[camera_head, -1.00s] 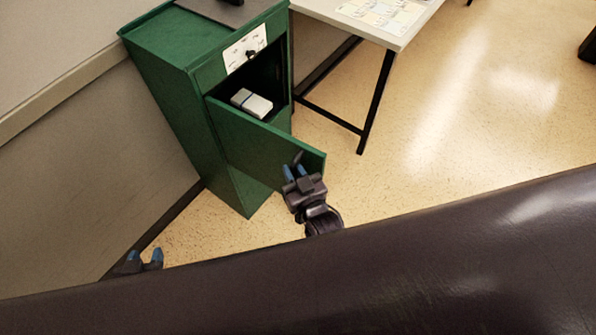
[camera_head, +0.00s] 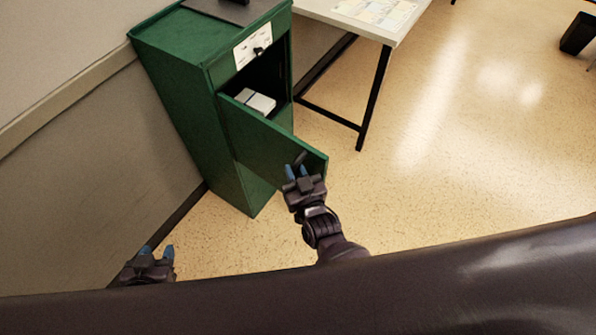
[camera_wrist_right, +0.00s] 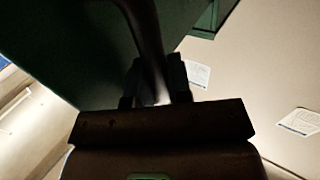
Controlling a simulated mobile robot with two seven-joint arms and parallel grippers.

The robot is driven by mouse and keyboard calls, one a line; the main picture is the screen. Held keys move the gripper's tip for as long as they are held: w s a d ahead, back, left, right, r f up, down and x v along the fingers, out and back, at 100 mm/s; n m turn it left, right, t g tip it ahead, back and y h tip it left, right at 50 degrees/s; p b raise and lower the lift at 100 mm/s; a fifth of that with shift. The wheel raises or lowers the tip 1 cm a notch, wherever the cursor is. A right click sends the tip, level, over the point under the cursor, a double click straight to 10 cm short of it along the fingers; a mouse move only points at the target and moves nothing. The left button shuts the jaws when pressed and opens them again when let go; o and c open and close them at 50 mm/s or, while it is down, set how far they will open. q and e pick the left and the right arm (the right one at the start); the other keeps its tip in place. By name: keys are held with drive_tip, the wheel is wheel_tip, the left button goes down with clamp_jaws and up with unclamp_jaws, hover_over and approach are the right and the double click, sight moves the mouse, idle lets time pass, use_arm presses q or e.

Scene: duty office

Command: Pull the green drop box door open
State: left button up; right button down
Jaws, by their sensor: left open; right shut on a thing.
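The green drop box (camera_head: 185,85) stands against the wall in the head view. Its door (camera_head: 262,140) is swung partly open, and a white block with a dark band (camera_head: 258,101) lies inside. My right gripper (camera_head: 297,172) is at the door's free edge, shut on the dark door handle (camera_head: 300,159). In the right wrist view the handle (camera_wrist_right: 146,35) runs down between the fingers, with the dark green door (camera_wrist_right: 70,50) behind it. My left gripper (camera_head: 157,252) is open and empty at the lower left, apart from the box.
A white-topped table (camera_head: 371,18) with papers on it and black legs stands right of the box. A dark object (camera_head: 577,33) is at the far right. The floor (camera_head: 450,150) to the right is clear. A wall (camera_head: 75,160) runs along the left.

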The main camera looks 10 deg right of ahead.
drive_tip(key=shift+a, duration=0.1)
idle(0.5)
drive_tip(key=c, duration=1.1)
unclamp_jaws()
drive_tip(key=shift+s, duration=0.15)
drive_tip(key=v, duration=1)
drive_tip(key=shift+s, duration=0.25)
drive_tip(key=shift+f, duration=0.1)
